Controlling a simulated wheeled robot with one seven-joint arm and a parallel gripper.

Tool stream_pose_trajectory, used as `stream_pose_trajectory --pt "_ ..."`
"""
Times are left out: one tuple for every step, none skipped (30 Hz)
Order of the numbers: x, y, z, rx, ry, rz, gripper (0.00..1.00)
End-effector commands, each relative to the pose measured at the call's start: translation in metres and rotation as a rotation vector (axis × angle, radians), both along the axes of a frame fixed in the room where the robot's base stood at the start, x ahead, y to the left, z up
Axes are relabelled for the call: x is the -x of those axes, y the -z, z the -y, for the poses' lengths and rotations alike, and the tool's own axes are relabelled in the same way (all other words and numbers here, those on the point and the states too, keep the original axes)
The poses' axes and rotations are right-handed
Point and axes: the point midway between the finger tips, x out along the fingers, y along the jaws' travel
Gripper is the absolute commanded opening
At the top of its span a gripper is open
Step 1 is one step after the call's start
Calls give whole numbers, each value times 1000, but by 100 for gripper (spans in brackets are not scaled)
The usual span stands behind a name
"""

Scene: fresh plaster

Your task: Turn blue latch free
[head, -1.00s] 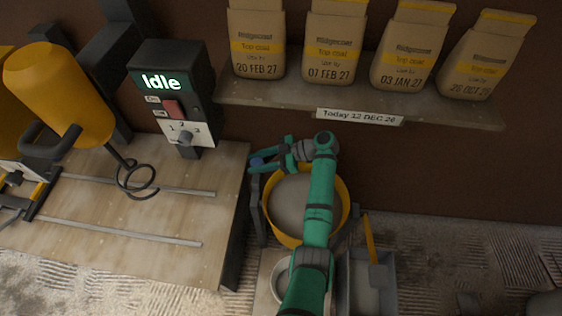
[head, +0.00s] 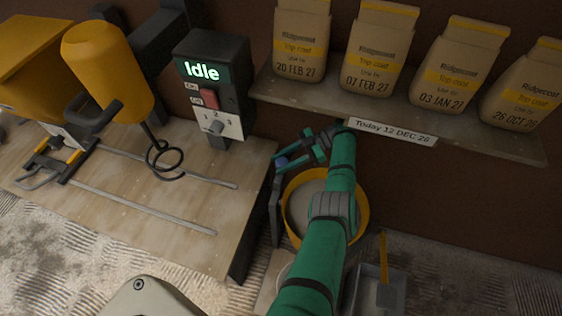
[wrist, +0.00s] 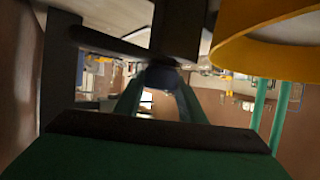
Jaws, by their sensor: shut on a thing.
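The blue latch (head: 281,163) shows as a small blue knob at the post beside the yellow bucket, at the bench's right end. It also shows in the wrist view (wrist: 163,78) as a dark blue round knob between the fingertips. My gripper (head: 284,161) is shut on the latch, with a green finger on either side of it. The fingers also show in the wrist view (wrist: 160,95). The fingers hide part of the latch, and its exact turn angle is unclear. The yellow bucket (head: 363,213) holds grey material and stands below my arm.
The bench (head: 120,215) carries a yellow mixer (head: 108,72) and a control box (head: 225,80) reading "Idle". Paper bags stand on the shelf (head: 300,90) above my gripper. A grey tray (head: 365,290) lies right of my arm. Floor at the right is clear.

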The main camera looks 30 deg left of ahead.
Motion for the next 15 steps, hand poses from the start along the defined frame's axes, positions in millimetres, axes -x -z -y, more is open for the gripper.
stream_pose_trajectory --pt "-1 0 1 2 -8 1 0" --pt "-1 0 2 3 -12 1 0" --pt "-2 0 3 2 -18 1 0" --pt "-2 0 4 2 -21 0 0" --pt "-2 0 4 2 -24 0 0" --pt "-3 0 5 1 -29 0 0" --pt "-3 0 6 2 -32 0 0" --pt "-3 0 6 2 -34 0 0" --pt "-3 0 7 2 -37 0 0" --pt "-3 1 7 2 -39 -1 0" --pt "-3 0 7 1 -41 0 0" --pt "-3 0 8 1 -43 1 0" --pt "-3 0 8 1 -43 1 0" --pt "-3 0 9 1 -43 1 0" --pt "-4 1 9 1 -44 -1 0"
